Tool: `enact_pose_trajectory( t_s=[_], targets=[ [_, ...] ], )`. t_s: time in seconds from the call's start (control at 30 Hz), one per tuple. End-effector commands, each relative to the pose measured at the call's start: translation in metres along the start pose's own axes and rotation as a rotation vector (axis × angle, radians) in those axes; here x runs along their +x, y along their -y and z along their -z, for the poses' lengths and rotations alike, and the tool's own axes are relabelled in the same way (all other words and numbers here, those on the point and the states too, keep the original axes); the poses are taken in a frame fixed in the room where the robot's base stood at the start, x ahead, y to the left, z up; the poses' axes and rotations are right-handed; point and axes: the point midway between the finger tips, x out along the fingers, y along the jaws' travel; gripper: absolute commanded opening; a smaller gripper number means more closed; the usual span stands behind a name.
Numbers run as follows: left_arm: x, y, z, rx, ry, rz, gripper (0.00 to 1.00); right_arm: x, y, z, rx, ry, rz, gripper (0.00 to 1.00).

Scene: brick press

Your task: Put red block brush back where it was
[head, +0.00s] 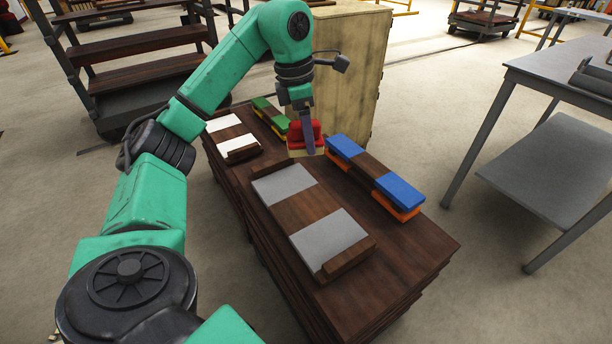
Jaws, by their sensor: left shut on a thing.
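The red block brush (296,131) has a red back and a pale bristle side underneath. My left gripper (308,146) is shut on it from above. The brush is over the far part of the dark wooden table (408,262), between the green and yellow blocks and the blue and orange blocks. I cannot tell whether its underside touches the table top. The gripper's finger covers part of the brush. My right gripper is not in view.
Grey plates (326,240) lie on a wooden holder in front. Blue blocks on orange ones (399,191) stand at right, green on yellow (262,104) at far left, beside white pieces (234,142). A wooden cabinet (352,60) stands behind. A grey metal table (566,85) stands right.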

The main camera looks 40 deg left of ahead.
Motion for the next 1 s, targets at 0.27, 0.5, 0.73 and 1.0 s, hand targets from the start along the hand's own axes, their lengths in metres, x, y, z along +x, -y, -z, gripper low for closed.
enact_pose_trajectory(
  t_s=[0.27,0.5,0.73,1.0],
  targets=[
    [0.067,0.000,0.013,-0.022,-0.008,0.000,0.24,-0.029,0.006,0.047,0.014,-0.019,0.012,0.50],
    [0.141,0.000,0.024,-0.020,-0.006,-0.002,0.24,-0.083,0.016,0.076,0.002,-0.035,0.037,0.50],
    [0.180,0.000,0.030,-0.020,-0.004,-0.002,0.24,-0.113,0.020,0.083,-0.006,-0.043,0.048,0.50],
    [0.194,0.000,0.032,-0.019,-0.001,-0.003,0.24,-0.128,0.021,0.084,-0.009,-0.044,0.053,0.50]
  ],
)
